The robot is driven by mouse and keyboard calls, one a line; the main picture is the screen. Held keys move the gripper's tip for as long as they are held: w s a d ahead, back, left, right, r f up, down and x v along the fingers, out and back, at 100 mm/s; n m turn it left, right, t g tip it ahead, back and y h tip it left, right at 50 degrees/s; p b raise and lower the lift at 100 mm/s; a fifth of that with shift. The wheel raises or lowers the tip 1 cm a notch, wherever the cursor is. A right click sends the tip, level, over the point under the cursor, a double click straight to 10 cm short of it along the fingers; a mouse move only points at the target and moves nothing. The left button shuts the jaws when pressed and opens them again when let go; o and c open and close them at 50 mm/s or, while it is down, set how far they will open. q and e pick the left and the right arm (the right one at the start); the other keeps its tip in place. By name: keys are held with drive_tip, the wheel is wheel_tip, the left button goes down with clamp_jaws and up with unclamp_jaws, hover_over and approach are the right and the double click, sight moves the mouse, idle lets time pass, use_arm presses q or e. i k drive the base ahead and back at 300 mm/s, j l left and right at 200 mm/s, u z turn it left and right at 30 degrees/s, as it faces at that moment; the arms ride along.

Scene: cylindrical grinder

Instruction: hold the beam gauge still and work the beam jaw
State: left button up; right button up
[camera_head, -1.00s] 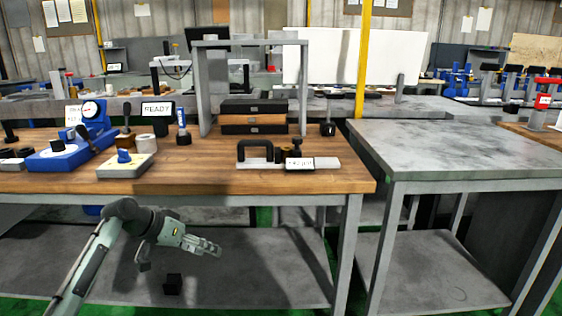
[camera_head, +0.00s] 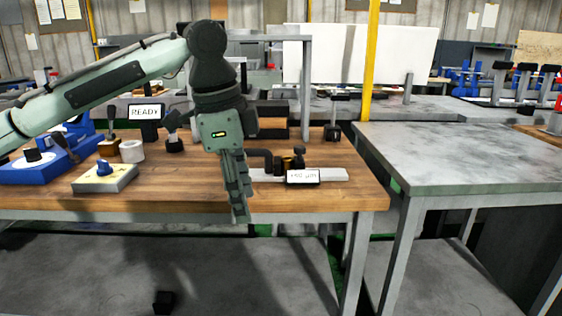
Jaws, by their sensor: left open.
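The beam gauge (camera_head: 335,174) lies on the wooden bench top, a pale flat bar with a black handle and a small white label whose text is too small to read surely. The beam jaw (camera_head: 292,162), a dark block with a brass-coloured part, sits on the bar behind the label. My left gripper (camera_head: 240,213) points down in front of the gauge's left end and hides part of the bar and handle. It is open; I see no object between its fingers, and cannot tell whether it touches the gauge. My right gripper is out of view.
A READY sign (camera_head: 147,112), a white roll (camera_head: 132,151) and a beige box with a blue knob (camera_head: 105,177) stand left of my gripper. A grey frame (camera_head: 306,85) rises behind the gauge. The grey table (camera_head: 450,150) at right is bare.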

sight(300, 150)
drive_tip(key=i, duration=1.1)
